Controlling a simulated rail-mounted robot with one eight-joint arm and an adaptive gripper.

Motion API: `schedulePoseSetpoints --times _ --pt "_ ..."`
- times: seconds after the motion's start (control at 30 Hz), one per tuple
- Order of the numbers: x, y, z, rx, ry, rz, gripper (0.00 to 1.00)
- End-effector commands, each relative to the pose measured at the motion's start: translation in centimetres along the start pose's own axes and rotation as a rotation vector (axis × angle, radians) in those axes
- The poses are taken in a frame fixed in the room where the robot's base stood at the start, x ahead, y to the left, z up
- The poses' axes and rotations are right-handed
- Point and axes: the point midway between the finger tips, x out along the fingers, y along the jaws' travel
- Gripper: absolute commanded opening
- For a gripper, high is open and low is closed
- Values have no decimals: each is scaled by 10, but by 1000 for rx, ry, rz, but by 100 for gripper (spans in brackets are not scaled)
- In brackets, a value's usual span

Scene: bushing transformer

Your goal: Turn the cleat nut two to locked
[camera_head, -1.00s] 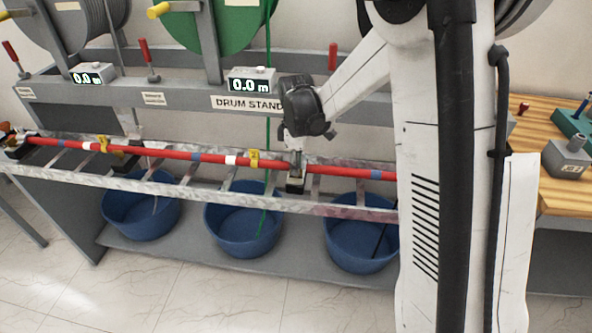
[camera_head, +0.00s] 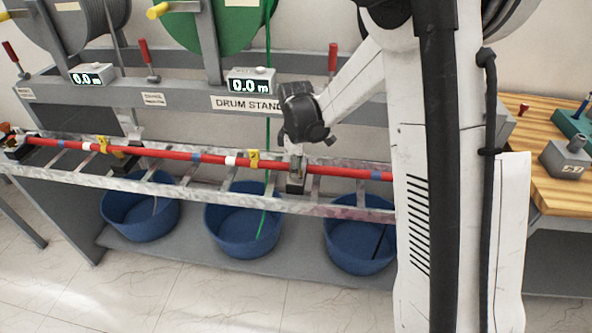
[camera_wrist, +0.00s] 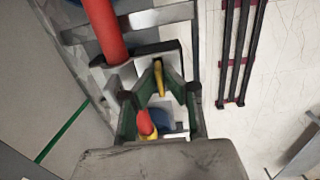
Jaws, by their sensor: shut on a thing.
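The red cable (camera_head: 200,157) runs along the metal ladder tray and also shows in the wrist view (camera_wrist: 103,30). A dark cleat (camera_head: 296,187) sits under my gripper (camera_head: 297,160) at the cable; the cleat's black bar shows in the wrist view (camera_wrist: 150,50). My gripper (camera_wrist: 160,82), with green-lined fingers, points down at this cleat and is shut on a small part there. The nut itself is mostly hidden by the fingers, so its turn position cannot be told. A yellow strip and a red-and-yellow piece (camera_wrist: 147,125) show between the fingers.
Blue tubs (camera_head: 243,222) stand on the shelf below. The drum stand beam (camera_head: 190,95) with displays runs behind. A wooden bench (camera_head: 550,190) is at right.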

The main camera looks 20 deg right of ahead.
Motion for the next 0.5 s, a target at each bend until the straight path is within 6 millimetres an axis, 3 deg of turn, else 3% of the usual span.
schedulePoseSetpoints --times 0.5 --pt "2 0 0 345 0 1 0"
